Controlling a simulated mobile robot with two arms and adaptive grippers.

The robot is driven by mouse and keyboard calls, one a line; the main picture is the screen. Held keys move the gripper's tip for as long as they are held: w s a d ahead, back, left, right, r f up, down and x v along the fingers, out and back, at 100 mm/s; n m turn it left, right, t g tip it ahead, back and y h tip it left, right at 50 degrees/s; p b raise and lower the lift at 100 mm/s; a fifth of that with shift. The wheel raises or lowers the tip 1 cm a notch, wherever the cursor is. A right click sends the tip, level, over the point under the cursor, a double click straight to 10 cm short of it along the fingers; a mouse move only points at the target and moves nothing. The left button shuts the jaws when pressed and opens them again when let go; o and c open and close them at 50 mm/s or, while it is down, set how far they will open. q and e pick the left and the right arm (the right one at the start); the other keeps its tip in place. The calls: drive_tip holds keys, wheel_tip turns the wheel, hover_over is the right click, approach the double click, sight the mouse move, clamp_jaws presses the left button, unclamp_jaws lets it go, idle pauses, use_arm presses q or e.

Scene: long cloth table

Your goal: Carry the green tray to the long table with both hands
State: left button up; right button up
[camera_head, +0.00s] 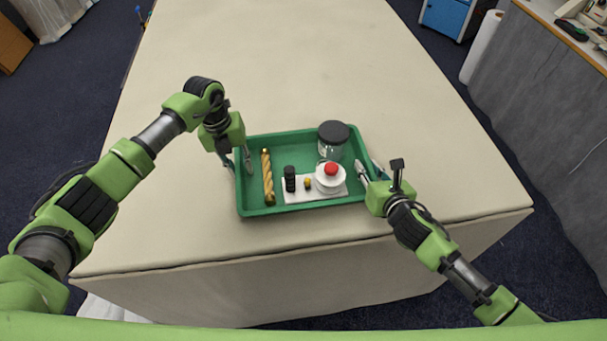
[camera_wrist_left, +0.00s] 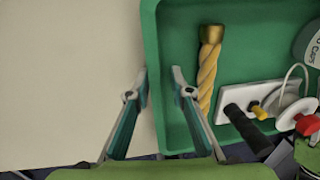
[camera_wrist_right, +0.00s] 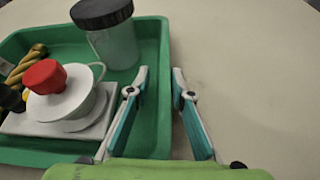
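The green tray (camera_head: 290,207) sits on the long cloth table (camera_head: 270,60), near its front edge. My left gripper (camera_head: 237,163) is at the tray's left wall, one finger outside and one inside. In the left wrist view its fingers (camera_wrist_left: 161,78) are apart, with the tray rim (camera_wrist_left: 150,40) between them. My right gripper (camera_head: 370,172) is at the right wall. In the right wrist view its fingers (camera_wrist_right: 160,76) are also apart, straddling the tray's wall (camera_wrist_right: 163,50). Neither gripper visibly pinches the wall.
The tray holds a golden twisted rod (camera_head: 267,175), a dark-lidded jar (camera_head: 331,147), a black cylinder (camera_head: 290,178), a small golden piece (camera_head: 308,184) and a white item with a red knob (camera_head: 331,169). The table behind is clear. A grey-draped counter (camera_head: 550,110) stands at right.

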drive_tip(key=shift+s, duration=0.1)
use_arm(q)
wheel_tip(320, 180, up, 12)
drive_tip(key=a, duration=0.1)
drive_tip(key=shift+s+a+f, duration=0.15)
drive_tip(key=shift+a+f, duration=0.05)
drive_tip(key=shift+a, duration=0.05)
use_arm(e)
drive_tip(key=v, duration=1.2)
